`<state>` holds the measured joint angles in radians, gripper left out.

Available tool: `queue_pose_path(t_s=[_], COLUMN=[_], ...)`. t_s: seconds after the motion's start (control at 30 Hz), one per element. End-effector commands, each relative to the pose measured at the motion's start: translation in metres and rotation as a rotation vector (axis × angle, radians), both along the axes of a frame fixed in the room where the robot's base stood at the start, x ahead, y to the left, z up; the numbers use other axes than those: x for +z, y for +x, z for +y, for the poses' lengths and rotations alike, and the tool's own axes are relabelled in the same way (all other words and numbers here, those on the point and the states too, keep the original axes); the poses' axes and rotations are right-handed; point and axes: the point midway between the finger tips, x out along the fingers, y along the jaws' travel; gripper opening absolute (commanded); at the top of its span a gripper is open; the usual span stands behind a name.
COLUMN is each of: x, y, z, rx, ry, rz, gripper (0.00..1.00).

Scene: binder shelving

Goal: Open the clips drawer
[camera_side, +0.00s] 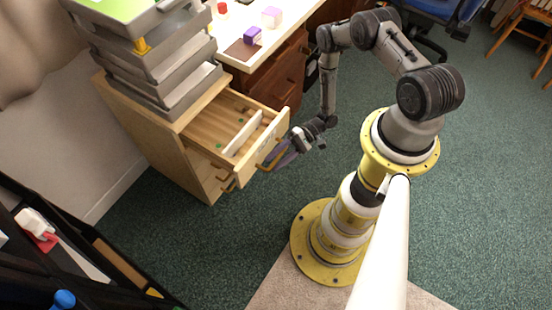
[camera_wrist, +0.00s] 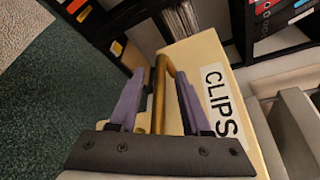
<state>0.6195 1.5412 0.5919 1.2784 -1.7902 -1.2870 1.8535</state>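The clips drawer (camera_side: 265,135) is the top drawer of a light wooden cabinet, and it stands pulled well out in the side view. Inside are a white divider and small green items. In the wrist view its front (camera_wrist: 205,65) carries a "CLIPS" label (camera_wrist: 220,103) and a brass bar handle (camera_wrist: 159,95). My gripper (camera_wrist: 161,80) has its two purple fingers on either side of the handle, with gaps visible between fingers and bar. In the side view my gripper (camera_side: 282,155) is at the drawer front, and its fingertips partly hide the handle.
Grey stacked trays (camera_side: 165,75) stand on the cabinet (camera_side: 150,140). A desk (camera_side: 285,30) with small blocks is behind. A black shelf (camera_side: 75,250) stands at the lower left. The green carpet before the drawer is clear.

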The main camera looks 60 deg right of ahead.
Motion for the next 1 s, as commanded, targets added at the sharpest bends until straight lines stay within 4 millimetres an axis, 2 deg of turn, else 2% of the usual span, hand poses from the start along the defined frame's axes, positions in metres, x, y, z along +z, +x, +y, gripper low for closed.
queue_pose_path(t_s=[0.23, 0.37, 0.47, 0.8, 1.0], x=[0.0, 0.002, 0.005, 0.02, 0.027], y=[0.0, -0.002, -0.006, -0.029, -0.039], z=[0.0, -0.008, -0.021, -0.087, -0.116], rx=[0.0, -0.003, -0.005, -0.005, -0.003], ry=[0.001, 0.001, 0.0, -0.001, -0.002], rz=[0.0, 0.0, -0.002, -0.002, -0.002], gripper=[0.47, 0.47, 0.47, 0.47, 0.47])
